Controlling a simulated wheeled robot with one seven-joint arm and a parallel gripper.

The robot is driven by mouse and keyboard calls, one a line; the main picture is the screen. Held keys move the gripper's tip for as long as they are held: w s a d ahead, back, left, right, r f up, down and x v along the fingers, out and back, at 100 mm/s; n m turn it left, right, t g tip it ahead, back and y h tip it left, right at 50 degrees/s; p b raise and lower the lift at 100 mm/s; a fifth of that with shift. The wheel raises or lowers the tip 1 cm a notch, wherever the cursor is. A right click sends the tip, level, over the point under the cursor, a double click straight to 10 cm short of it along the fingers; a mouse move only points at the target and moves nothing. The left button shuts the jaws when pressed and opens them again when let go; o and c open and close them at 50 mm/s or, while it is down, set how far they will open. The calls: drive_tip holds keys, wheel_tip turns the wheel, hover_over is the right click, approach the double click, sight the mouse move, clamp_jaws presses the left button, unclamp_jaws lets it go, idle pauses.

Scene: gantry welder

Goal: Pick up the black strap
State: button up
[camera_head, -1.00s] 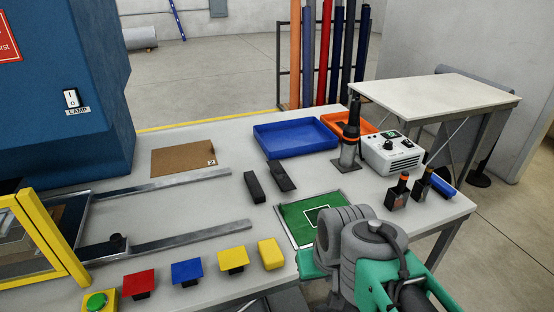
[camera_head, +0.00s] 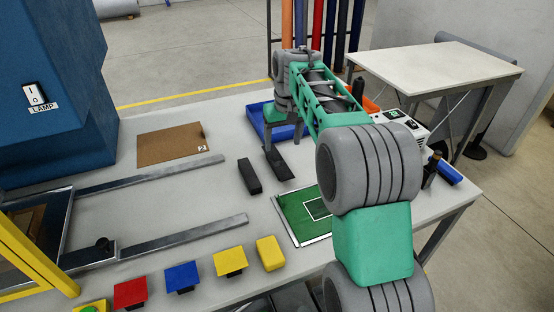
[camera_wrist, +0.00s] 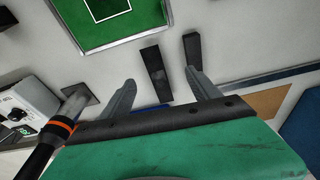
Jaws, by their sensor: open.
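Two black pieces lie side by side on the grey bench. The flatter one, which looks like the black strap (camera_head: 278,163), is on the right in the head view. The other is a narrow black block (camera_head: 250,176). In the wrist view the likely strap (camera_wrist: 156,75) appears between the two fingers of my gripper (camera_wrist: 160,76), and the block (camera_wrist: 192,50) is just beyond the right finger. My gripper is open and empty, seemingly above the strap's far end. My arm hides part of the bench behind it.
A blue tray (camera_head: 256,124) lies behind my gripper, partly hidden. A green mat (camera_head: 296,218) lies nearer, with a yellow block (camera_head: 270,253) beside it. Metal rails (camera_head: 180,239) and a brown board (camera_head: 172,146) lie left. A white control box (camera_head: 412,128) stands right.

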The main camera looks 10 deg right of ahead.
approach(277, 161)
drive_tip(key=shift+n+g, duration=0.3)
drive_tip(key=f+p, duration=0.1)
drive_tip(key=f, duration=0.1)
drive_tip(key=w+f+p, duration=0.1)
drive_tip(key=f, duration=0.4)
drive_tip(key=shift+w+p, duration=0.3)
drive_tip(key=shift+p, duration=0.1)
drive_tip(key=shift+c, duration=0.4)
drive_tip(key=c, duration=1.3)
